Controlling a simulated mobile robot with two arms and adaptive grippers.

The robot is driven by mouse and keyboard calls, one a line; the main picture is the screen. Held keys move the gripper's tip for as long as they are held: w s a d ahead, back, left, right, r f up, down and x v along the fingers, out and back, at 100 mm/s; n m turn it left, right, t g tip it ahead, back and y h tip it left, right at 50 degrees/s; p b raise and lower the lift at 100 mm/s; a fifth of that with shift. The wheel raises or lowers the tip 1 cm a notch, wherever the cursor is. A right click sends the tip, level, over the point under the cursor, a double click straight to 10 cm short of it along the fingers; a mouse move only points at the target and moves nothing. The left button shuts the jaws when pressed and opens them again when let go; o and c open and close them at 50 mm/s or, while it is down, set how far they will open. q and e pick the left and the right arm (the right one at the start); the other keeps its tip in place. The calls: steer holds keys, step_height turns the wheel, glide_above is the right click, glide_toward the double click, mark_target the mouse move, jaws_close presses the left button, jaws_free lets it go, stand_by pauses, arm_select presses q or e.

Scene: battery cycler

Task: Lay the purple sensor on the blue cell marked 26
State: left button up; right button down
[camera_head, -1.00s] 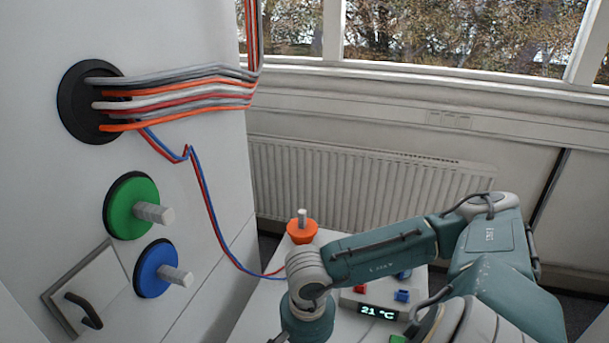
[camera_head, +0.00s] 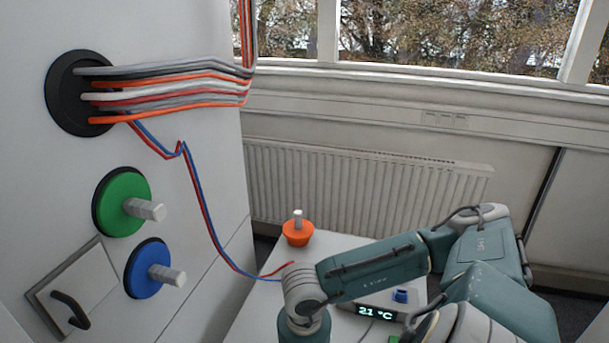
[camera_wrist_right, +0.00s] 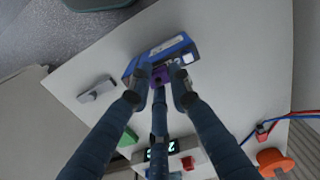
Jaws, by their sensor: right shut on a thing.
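The purple sensor (camera_wrist_right: 160,75) sits between the fingertips of my right gripper (camera_wrist_right: 160,82), which is shut on it, in the right wrist view. A blue cell (camera_wrist_right: 139,64) with a white label lies right behind the fingertips on the white tabletop. The sensor overlaps the cell in the picture; I cannot tell whether they touch. The number on the cell is too small to read. In the head view my right arm shows, but its gripper is below the picture edge. My left gripper is in no view.
A display unit (camera_head: 375,311) reading 21 °C stands on the white table (camera_head: 343,241), partly behind my arm. An orange stopper (camera_head: 298,234) and red-blue wires (camera_head: 213,230) are near it. A grey part (camera_wrist_right: 97,90) and a green block (camera_wrist_right: 128,138) lie nearby.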

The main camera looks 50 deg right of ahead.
steer(key=shift+b, duration=0.55)
stand_by(0.6)
steer(key=shift+b, duration=0.3)
steer(key=shift+f+b, duration=0.55)
steer(key=shift+b, duration=0.15)
stand_by(0.6)
steer(key=c, duration=1.5)
jaws_free()
step_height(320, 180, up, 12)
